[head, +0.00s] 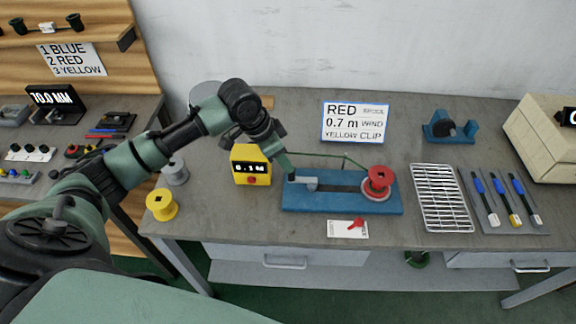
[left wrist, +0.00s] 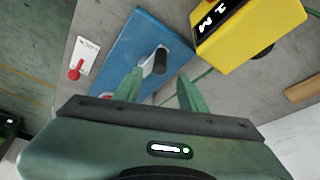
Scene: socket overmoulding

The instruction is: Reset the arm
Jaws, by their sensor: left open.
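My left arm reaches in from the left in the head view, and its left gripper (head: 288,170) is above the left end of the blue winding fixture (head: 330,206). In the left wrist view the gripper (left wrist: 160,85) has its two green fingers apart, with nothing visibly held between them. The fixture's grey and black handle (left wrist: 155,62) shows just beyond the fingertips; I cannot tell whether they touch it. A red spool (head: 379,178) sits on the fixture's right end. The yellow length meter (head: 251,166) stands just left of the fixture. My right gripper is not in view.
A wire rack (head: 441,198) and several blue-handled tools (head: 498,187) lie to the right. A yellow spool (head: 161,205) stands at the left edge. A sign (head: 355,122) stands at the back.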

